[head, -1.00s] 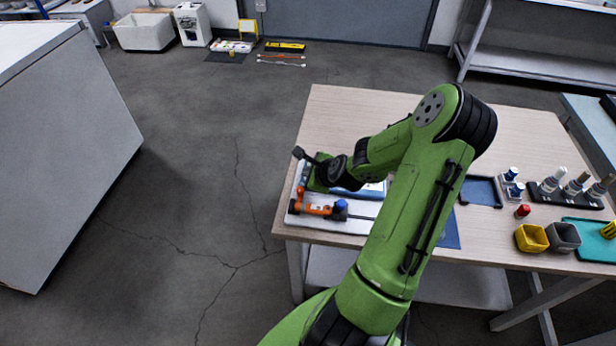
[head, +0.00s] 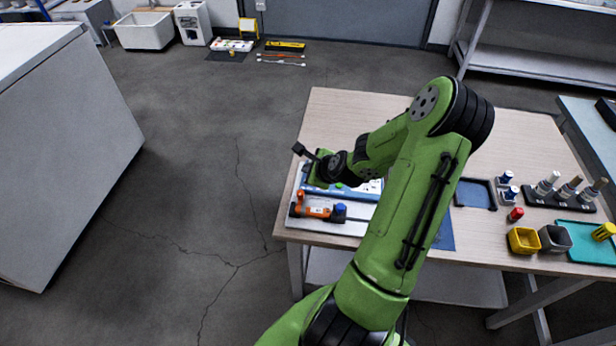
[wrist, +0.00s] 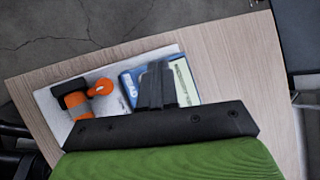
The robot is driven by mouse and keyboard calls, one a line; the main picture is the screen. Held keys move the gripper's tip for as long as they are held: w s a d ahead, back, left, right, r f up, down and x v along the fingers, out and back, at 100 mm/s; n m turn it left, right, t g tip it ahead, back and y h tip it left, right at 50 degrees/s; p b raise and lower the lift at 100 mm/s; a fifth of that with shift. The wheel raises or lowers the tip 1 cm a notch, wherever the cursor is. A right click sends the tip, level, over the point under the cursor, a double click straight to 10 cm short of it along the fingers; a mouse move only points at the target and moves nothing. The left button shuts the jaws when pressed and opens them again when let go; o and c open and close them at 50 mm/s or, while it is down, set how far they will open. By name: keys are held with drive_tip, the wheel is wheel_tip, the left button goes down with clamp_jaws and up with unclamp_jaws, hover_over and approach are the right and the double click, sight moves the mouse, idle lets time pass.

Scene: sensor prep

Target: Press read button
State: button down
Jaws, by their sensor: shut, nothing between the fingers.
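A blue device with a white label or screen lies on a white board at the table's near left corner. In the head view its blue front edge (head: 325,191) shows, with a small green spot (head: 339,185) that may be a button. In the wrist view the blue device (wrist: 126,92) and its pale panel (wrist: 184,78) lie under my gripper (wrist: 156,70). My gripper's dark fingers are together and empty, over the device's middle. They hide part of its face. I cannot tell whether they touch it. No button is clearly visible in the wrist view.
An orange tool (head: 312,211) with a blue cap lies on the white board (head: 335,228) beside the device. Farther right are a blue tray (head: 474,194), a yellow cup (head: 523,240), a grey cup (head: 555,238) and several sensors in a black rack (head: 560,199).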

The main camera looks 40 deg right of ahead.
wheel_tip(320, 180, up, 4)
drive_tip(key=p, duration=0.2)
drive_tip(key=shift+f+p, duration=0.15)
drive_tip(key=shift+p, duration=0.2)
drive_tip(key=shift+f, duration=0.15)
